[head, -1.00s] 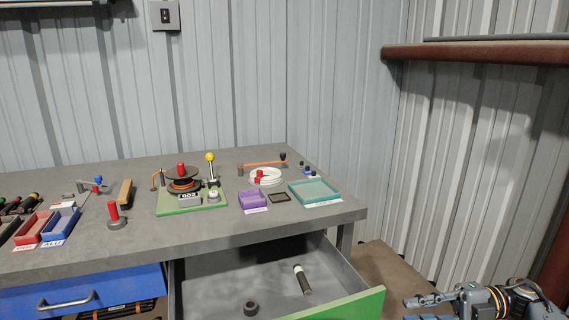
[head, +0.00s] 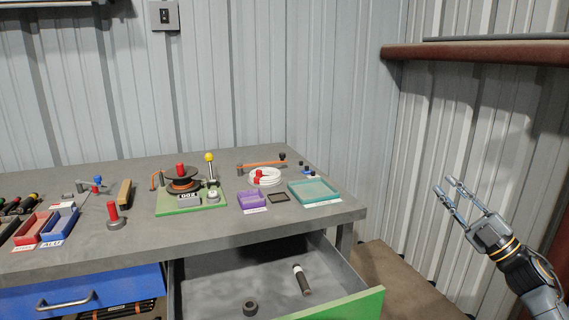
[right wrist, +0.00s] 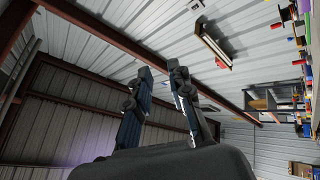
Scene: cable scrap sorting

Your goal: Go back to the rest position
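My right gripper (head: 445,185) is raised in free air at the right of the head view, to the right of the workbench. Its two fingers are apart with nothing between them, pointing up and to the left. In the right wrist view the fingers (right wrist: 161,72) also show a gap, with the metal wall and roof behind them. My left gripper is not in view.
The grey workbench (head: 160,240) holds a green board (head: 190,208) with a spool, a purple bin (head: 252,200), a teal tray (head: 314,192), and red and blue bins. An open drawer (head: 225,280) juts out below. A rusty beam (head: 480,53) runs above my right gripper.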

